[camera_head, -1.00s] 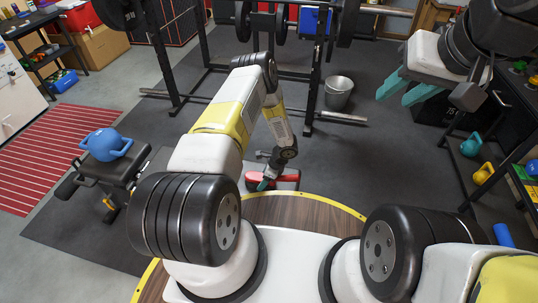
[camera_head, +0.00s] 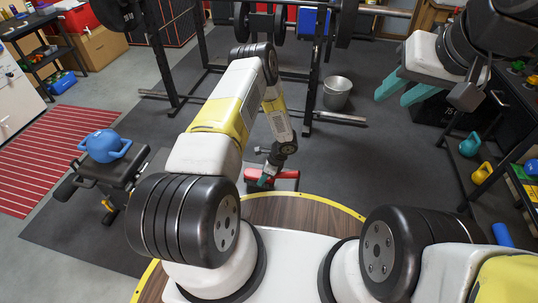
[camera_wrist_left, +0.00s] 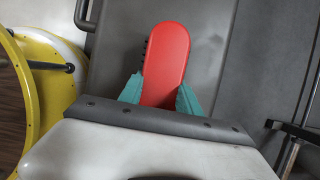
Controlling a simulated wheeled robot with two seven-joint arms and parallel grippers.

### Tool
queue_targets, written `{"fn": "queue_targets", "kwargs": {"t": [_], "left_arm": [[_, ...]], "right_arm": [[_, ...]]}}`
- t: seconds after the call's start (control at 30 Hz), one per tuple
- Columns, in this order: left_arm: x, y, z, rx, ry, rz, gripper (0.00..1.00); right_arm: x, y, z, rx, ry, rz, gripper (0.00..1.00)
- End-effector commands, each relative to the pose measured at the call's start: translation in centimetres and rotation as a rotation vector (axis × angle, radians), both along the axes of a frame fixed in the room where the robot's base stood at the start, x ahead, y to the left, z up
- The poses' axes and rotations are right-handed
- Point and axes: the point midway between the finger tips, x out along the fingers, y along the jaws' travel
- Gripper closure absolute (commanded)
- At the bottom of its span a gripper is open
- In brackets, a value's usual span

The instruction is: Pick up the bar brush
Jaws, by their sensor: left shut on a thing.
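The bar brush (camera_head: 287,175) shows as a red strip low in the middle of the head view, just beyond the yellow-rimmed wooden disc. In the left wrist view the brush (camera_wrist_left: 166,62) is a long red rounded body with dark bristles along its left edge. My left gripper (camera_head: 264,182) is shut on it, with teal fingers on either side of its near end in the left wrist view (camera_wrist_left: 160,100). I cannot tell how high the brush is above the floor. My right gripper (camera_head: 402,94) is open and empty at the upper right.
A squat rack (camera_head: 314,75) stands ahead, with a metal bucket (camera_head: 337,92) beside its post. A dark shelf with kettlebells (camera_head: 471,144) is at the right. The dark floor mat between is clear.

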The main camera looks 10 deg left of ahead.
Motion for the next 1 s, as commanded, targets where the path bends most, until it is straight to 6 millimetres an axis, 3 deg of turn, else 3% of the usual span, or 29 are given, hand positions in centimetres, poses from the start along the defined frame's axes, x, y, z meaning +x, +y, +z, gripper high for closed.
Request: {"fn": "queue_targets", "kwargs": {"t": [0.07,0.6,1.0], "left_arm": [[0.1,0.0,1.4,0.001,-0.003,0.000,1.00],[8.8,-9.6,2.2,0.000,-0.003,0.000,1.00],[10.8,-11.8,2.6,0.001,0.000,0.000,1.00]], "right_arm": [[0.0,0.0,0.0,0.000,0.000,0.000,0.64],[0.0,0.0,0.0,0.000,0.000,0.000,0.64],[0.0,0.0,0.0,0.000,0.000,0.000,0.64]]}}
